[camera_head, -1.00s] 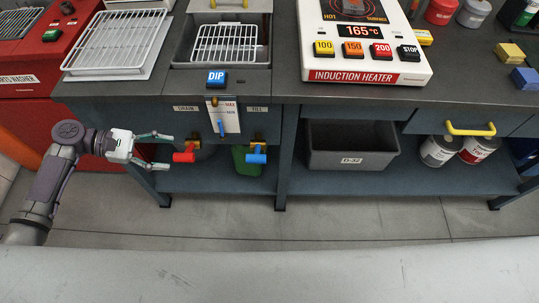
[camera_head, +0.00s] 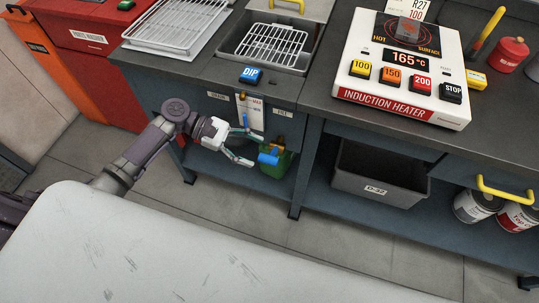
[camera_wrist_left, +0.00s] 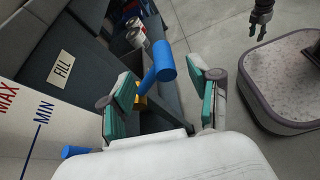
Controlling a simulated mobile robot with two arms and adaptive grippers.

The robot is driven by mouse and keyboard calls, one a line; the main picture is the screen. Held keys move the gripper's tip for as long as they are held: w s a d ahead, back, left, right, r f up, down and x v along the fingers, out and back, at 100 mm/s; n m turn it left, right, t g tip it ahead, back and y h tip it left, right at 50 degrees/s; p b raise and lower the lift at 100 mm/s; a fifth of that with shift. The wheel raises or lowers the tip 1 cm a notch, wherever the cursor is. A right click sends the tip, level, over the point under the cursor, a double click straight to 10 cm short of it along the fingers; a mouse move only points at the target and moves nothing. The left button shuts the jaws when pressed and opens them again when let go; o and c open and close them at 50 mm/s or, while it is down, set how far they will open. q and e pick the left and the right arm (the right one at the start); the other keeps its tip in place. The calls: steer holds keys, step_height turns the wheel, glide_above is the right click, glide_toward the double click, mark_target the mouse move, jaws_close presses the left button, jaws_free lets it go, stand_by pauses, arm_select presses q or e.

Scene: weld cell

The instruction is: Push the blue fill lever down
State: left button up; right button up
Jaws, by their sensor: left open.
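The blue fill lever (camera_head: 268,157) sticks out from the bench front on a yellow fitting, below a small FILL label. In the left wrist view the blue lever (camera_wrist_left: 160,62) shows as a cylinder between and beyond the two finger pads. My left gripper (camera_head: 250,147) is open, just left of the lever. In the wrist view the open left gripper (camera_wrist_left: 165,98) has nothing held between its pads. I cannot tell whether a finger touches the lever. The red drain lever is hidden behind my left gripper. My right gripper (camera_wrist_left: 258,32) shows small in the wrist view.
A white MIN/MAX gauge (camera_head: 251,109) with a blue pointer is close above the gripper. A green container (camera_head: 278,163) stands behind the lever. A grey bin (camera_head: 372,178) sits on the shelf to the right. The dip tank (camera_head: 236,40) is above. Floor in front is clear.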

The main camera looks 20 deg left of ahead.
mark_target(269, 157)
arm_select(q)
steer(key=shift+x, duration=2.75)
jaws_close()
